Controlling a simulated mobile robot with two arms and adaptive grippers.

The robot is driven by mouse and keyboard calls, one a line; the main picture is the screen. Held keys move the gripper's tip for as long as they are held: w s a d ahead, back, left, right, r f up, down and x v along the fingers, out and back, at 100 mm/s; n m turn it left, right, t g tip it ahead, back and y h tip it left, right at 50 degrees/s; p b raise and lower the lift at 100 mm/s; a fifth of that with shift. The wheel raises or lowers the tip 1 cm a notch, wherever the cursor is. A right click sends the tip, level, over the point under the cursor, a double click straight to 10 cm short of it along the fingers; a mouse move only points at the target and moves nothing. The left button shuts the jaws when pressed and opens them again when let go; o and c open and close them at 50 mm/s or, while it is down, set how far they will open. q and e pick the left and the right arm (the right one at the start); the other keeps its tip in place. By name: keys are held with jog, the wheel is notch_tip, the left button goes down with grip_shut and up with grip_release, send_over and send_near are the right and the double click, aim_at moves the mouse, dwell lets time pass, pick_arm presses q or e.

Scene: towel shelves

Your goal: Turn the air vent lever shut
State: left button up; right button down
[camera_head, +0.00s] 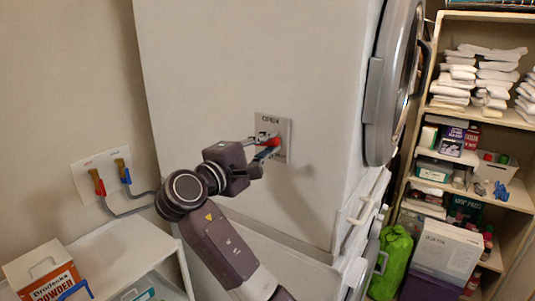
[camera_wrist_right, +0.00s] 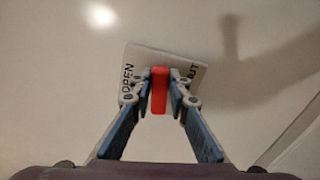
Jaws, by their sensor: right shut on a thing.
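The air vent plate (camera_head: 286,128) is a pale square on the white wall panel, with OPEN printed along its top edge. In the right wrist view the plate (camera_wrist_right: 140,55) reads OPEN at the left and part of a word ending in UT at the right. The red lever (camera_wrist_right: 159,92) stands between these two words, and it also shows in the head view (camera_head: 272,142). My right gripper (camera_head: 268,140) reaches the plate from the front left. Its fingers (camera_wrist_right: 160,88) are on both sides of the lever, shut on it. My left gripper is out of view.
Blue and red taps (camera_head: 124,172) with hoses are on the left wall. A white shelf (camera_head: 125,245) and a powder box (camera_head: 43,272) stand at lower left. A round machine door (camera_head: 385,85) juts out right of the plate. Full towel shelves (camera_head: 515,118) stand at far right.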

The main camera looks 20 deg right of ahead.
jog(key=shift+f+m+b, duration=0.35)
jog(key=shift+m+b, duration=0.7)
jog(key=shift+m, duration=0.15)
jog(key=c, duration=1.8)
grip_release()
jog(key=shift+c, duration=0.2)
jog(key=shift+r, duration=0.1)
jog(key=r, duration=0.9)
jog(key=shift+s+r, duration=0.2)
jog(key=shift+w+a+r, duration=0.15)
jog(key=shift+w+r, duration=0.05)
jog(key=shift+r, duration=0.1)
